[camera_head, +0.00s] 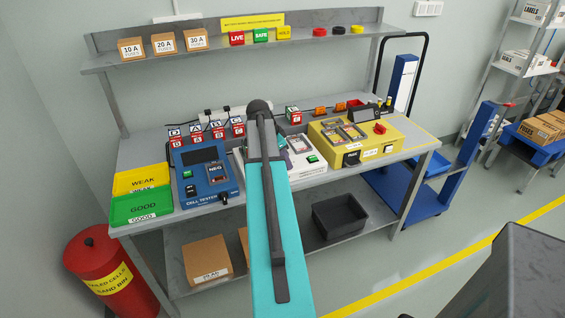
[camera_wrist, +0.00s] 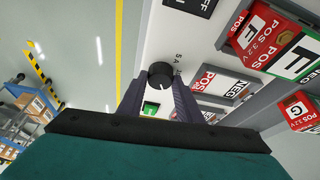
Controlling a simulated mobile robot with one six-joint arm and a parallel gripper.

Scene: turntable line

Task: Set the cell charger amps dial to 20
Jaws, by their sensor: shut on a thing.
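The white cell charger (camera_head: 308,161) is on the bench between the blue cell tester and the yellow unit, partly hidden by my teal arm. In the wrist view, its white panel (camera_wrist: 195,52) carries a round black dial (camera_wrist: 160,71). Printing that looks like "5 A" is beside the dial; other marks are hidden or too small to read. My gripper (camera_wrist: 160,84) is shut on the dial, one dark finger on each side. I cannot tell clearly where the dial points. A lit green switch (camera_wrist: 150,109) shows between the fingers. My gripper's tips are hidden in the head view.
The blue cell tester (camera_head: 205,168) stands left of the charger and a yellow unit (camera_head: 355,143) stands right. Green and yellow trays (camera_head: 140,208) are at the bench's left end. Labelled red blocks (camera_wrist: 262,33) stand near the charger panel. A shelf (camera_head: 225,47) runs above the bench.

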